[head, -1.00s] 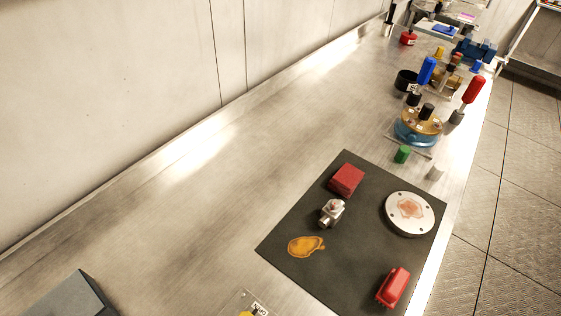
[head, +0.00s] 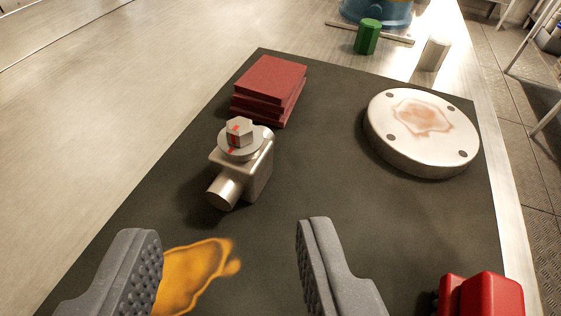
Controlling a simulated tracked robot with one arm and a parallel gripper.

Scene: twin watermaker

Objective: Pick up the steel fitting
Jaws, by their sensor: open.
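The steel fitting (head: 258,172) stands on the dark mat (head: 350,215). It has a blocky body, a short round stub pointing toward the lower left, and a hex top with red marks. My gripper (head: 230,270) is open and empty, with its two grey padded fingers at the bottom of the head view. The fitting lies beyond the fingertips, roughly in line with the gap between them, and is apart from them.
Stacked dark red blocks (head: 270,88) sit just behind the fitting. A round steel flange (head: 422,132) with a rusty patch lies to the right. A red object (head: 482,296) is at the lower right. An orange stain (head: 192,276) shows by the left finger. Green (head: 368,36) and pale (head: 434,54) pieces stand behind the mat.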

